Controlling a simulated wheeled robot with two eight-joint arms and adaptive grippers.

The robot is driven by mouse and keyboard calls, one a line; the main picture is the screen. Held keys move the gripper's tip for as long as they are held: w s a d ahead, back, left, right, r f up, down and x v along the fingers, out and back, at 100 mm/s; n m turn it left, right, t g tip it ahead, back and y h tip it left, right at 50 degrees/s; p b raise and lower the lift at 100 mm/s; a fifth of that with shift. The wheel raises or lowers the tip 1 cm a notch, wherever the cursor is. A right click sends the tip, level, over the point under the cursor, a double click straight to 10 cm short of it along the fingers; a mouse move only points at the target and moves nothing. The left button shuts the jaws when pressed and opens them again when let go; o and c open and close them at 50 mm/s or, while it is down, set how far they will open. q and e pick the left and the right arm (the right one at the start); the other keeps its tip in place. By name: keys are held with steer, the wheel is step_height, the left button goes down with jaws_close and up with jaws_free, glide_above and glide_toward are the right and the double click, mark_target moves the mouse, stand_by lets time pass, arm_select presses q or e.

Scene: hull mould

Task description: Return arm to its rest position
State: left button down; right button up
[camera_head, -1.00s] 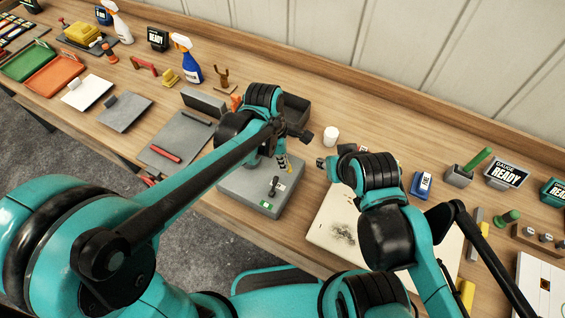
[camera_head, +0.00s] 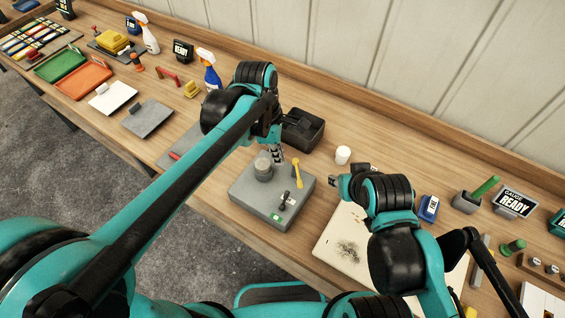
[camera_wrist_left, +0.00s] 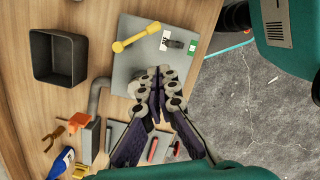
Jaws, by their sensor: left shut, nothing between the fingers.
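My left gripper (camera_head: 277,156) hangs above the far edge of a grey block (camera_head: 250,198) on the bench, shut and empty. The block carries a round grey knob (camera_head: 263,168), a yellow tool (camera_head: 297,173) and a small black switch or clamp (camera_head: 284,200). In the left wrist view the closed fingertips (camera_wrist_left: 158,77) overlap the grey block (camera_wrist_left: 130,65), with the yellow tool (camera_wrist_left: 135,37) apart from them. My right gripper (camera_head: 340,186) is near the far left part of the stained cream board; its fingers are too small and hidden to judge.
A black bin (camera_head: 303,132) stands just behind the left gripper, with a white cup (camera_head: 343,155) to its right. The stained cream board (camera_head: 332,243) lies under the right arm. A blue spray bottle (camera_head: 212,76) and several trays stand to the left.

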arm_select(q)
steer(key=shift+a+r, duration=0.1)
steer(key=shift+r, duration=0.4)
steer(key=shift+s, duration=0.15)
steer(key=s+a+f+m+t+y+b, duration=0.1)
steer(key=s+a+f+m+t+b, duration=0.2)
steer(key=a+f+m+b, duration=0.3)
steer(key=s+a+f+m+t+b, duration=0.4)
steer(key=a+f+m+b, duration=0.3)
steer(key=a+m, duration=0.3)
steer(key=a+f, duration=0.1)
steer(key=a, duration=0.3)
steer(key=shift+s+f+t+y, duration=0.15)
steer(key=shift+s+t+y, duration=0.15)
steer(key=shift+y, duration=0.1)
steer(key=shift+d, duration=0.1)
